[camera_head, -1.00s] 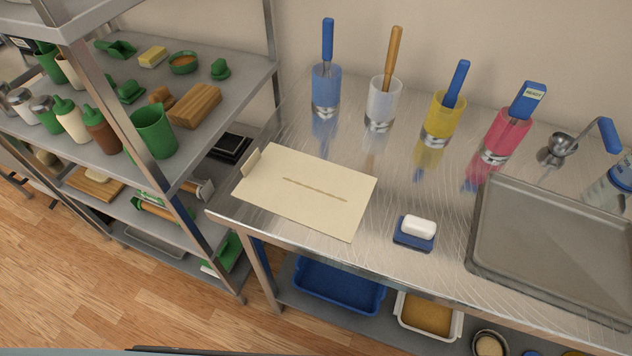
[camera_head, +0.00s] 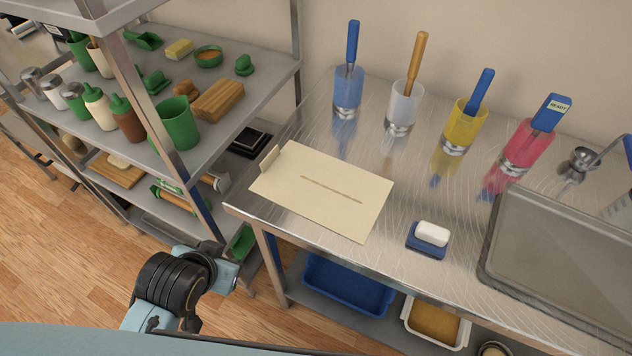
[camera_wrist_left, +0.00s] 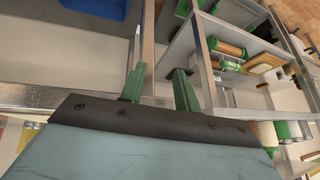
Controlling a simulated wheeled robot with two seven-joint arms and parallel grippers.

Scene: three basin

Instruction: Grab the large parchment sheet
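The large parchment sheet (camera_head: 322,203) is a cream, flat sheet at the left end of the steel table in the head view. A thin brown line runs across its middle, and its left corner is curled up. My left arm shows at the lower left, below and left of the sheet and clear of it; its fingers cannot be made out there. In the left wrist view my left gripper (camera_wrist_left: 159,88) has two green fingers apart with nothing between them. The sheet cannot be made out in that view. My right gripper is in neither view.
The steel table (camera_head: 385,255) holds a blue soap dish (camera_head: 427,246) with white soap right of the sheet, a grey tray (camera_head: 560,265), and several cups of tools behind. A loaded shelf rack (camera_head: 262,85) stands left. Blue (camera_head: 347,288) and white bins sit below.

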